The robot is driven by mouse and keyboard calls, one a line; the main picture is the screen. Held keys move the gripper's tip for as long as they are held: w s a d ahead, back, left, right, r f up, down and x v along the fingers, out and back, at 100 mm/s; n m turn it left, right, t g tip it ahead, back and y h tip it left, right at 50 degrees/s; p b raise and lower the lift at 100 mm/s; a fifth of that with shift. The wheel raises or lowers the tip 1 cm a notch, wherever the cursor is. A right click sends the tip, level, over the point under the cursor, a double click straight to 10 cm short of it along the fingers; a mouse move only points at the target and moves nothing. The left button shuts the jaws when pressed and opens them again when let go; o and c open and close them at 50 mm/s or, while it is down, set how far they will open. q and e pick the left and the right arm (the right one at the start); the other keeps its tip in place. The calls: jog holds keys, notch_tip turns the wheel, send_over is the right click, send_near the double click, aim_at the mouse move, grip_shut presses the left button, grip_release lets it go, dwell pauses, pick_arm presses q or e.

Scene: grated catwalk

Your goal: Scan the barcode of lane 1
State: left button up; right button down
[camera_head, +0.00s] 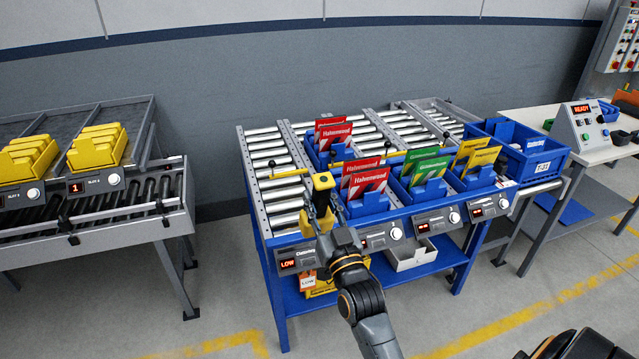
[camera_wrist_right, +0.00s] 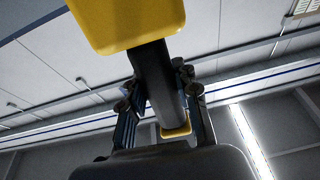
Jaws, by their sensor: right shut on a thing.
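My right gripper (camera_head: 321,218) is shut on a yellow and black hand scanner (camera_head: 322,182), holding it upright in front of the roller rack's left end. In the right wrist view the scanner's yellow head (camera_wrist_right: 125,22) and dark handle (camera_wrist_right: 155,82) show between the fingers (camera_wrist_right: 160,105). The blue roller rack (camera_head: 268,232) has several lanes, each with a display on its front edge. The leftmost lane's display (camera_head: 288,264) reads LOW, and a small orange and white tag (camera_head: 308,282) hangs below it. No barcode is legible.
Blue bins hold red packets (camera_head: 366,178), green packets (camera_head: 428,171) and yellow packets (camera_head: 484,157). A blue tote (camera_head: 541,164) stands at right, beside a table with a READY panel (camera_head: 583,126). A grey rack with yellow bins (camera_head: 97,147) is at left. Floor between racks is free.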

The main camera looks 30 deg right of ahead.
jog(key=shift+w+d+r+h, duration=0.2)
jog(key=shift+w+d+r, duration=0.25)
jog(key=shift+d, duration=0.1)
jog(key=shift+w+d+r+h, duration=0.2)
jog(key=shift+w+d+r, duration=0.15)
jog(key=shift+d, duration=0.2)
jog(key=shift+d+f+b, duration=0.1)
jog(key=shift+f+b, duration=0.05)
jog(key=shift+b, duration=0.15)
jog(key=f+b, duration=0.2)
jog(key=w+f+b, duration=0.1)
jog(key=shift+w+f+b, duration=0.1)
jog(key=shift+f+b, duration=0.25)
jog(key=shift+b, duration=0.05)
pick_arm(q)
notch_tip(320, 180, down, 16)
jog(key=b, duration=1.1)
jog(key=shift+b, duration=0.3)
pick_arm(e)
jog(key=w+f, duration=0.3)
jog(key=f, duration=0.7)
jog(key=shift+w+d+f, duration=0.4)
pick_arm(q)
jog(key=shift+a+r, duration=0.1)
jog(key=shift+r, duration=0.05)
